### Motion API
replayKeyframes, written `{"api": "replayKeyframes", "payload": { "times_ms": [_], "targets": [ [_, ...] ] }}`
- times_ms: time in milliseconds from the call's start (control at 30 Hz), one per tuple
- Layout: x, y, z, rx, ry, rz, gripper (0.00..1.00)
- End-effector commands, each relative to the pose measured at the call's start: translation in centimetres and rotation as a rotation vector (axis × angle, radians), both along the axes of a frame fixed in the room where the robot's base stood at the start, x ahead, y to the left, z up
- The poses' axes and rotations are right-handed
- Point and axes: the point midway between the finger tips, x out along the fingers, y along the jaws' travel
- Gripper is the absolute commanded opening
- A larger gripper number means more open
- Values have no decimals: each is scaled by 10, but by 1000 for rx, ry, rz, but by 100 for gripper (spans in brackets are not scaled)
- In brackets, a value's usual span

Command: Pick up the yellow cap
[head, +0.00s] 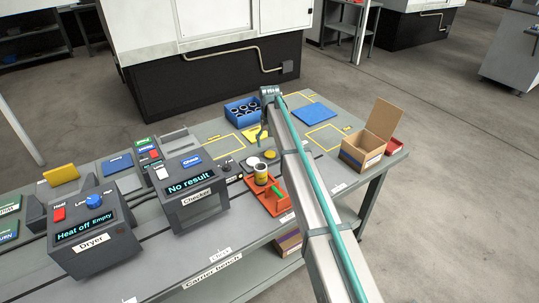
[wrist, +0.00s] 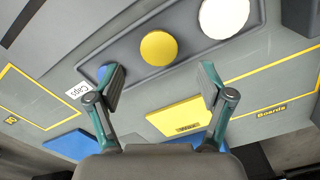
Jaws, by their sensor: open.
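The yellow cap (wrist: 158,48) is a flat round disc in the middle of a grey caps strip, between a blue cap (wrist: 104,74) and a white cap (wrist: 223,16). It also shows in the head view (head: 270,154), close beside the arm. My gripper (wrist: 163,78) is open and empty above the bench, with the yellow cap visible beyond and between its fingertips, apart from them. The left finger partly covers the blue cap. In the head view my gripper (head: 264,130) hangs over the bench behind the caps, partly hidden by the arm.
A blue crate (head: 243,111), a yellow plate (wrist: 180,117) and an open cardboard box (head: 362,154) are nearby. The checker (head: 195,197) stands to the left.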

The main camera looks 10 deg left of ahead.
Motion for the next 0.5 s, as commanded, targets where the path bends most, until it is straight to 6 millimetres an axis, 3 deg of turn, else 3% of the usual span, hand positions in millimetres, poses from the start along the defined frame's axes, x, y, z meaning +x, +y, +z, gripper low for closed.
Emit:
{"api": "replayKeyframes", "payload": {
  "times_ms": [167,500],
  "targets": [
    [-1,-1,-10,0,1,0,80],
    [-1,-2,-50,1,1,1,80]
  ]
}}
